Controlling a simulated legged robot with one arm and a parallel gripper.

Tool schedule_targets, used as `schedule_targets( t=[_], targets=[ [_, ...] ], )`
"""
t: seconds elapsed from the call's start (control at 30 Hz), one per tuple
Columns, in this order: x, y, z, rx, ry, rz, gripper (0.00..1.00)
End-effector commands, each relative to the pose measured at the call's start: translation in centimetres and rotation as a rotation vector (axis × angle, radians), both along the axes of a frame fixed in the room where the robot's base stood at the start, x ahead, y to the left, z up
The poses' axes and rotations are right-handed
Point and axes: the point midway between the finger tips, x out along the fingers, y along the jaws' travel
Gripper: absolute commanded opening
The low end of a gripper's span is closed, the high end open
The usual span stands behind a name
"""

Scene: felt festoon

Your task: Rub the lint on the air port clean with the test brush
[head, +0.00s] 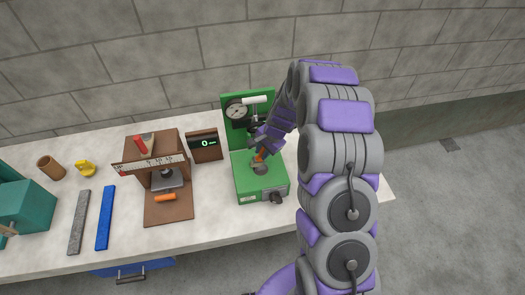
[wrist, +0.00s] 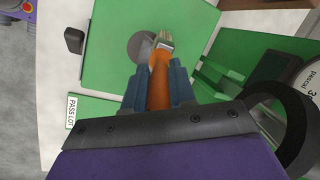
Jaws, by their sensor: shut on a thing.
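My gripper (wrist: 155,88) is shut on the orange handle of the test brush (wrist: 160,70), with a blue-grey finger on each side. The brush's pale bristles point away from my gripper, over the edge of a round grey disc (wrist: 138,46), which looks like the air port, on the green tester (wrist: 105,60). I cannot tell whether the bristles touch it, and I make out no lint. In the head view my gripper (head: 264,146) is low over the green tester's base (head: 246,184), and the brush hides part of the disc.
A dial gauge (head: 237,109) is on the tester's upright back. Left of it are a black display (head: 204,144), a brown scale stand (head: 168,208) with an orange item (head: 165,197), blue (head: 105,217) and grey (head: 79,222) strips, and a teal box (head: 28,205).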

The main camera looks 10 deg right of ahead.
Motion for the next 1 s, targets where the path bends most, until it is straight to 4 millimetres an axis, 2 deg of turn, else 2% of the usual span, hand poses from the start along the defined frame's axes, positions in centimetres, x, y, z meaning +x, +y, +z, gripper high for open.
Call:
schedule_targets(
  t=[0.53,0.83,1.0],
  targets=[
    [0.0,0.1,-0.3,0.0,0.005,0.001,0.0],
    [-0.1,1.3,-0.2,0.001,0.007,0.003,0.0],
    [-0.1,0.9,-0.1,0.0,0.005,0.001,0.0]
  ],
)
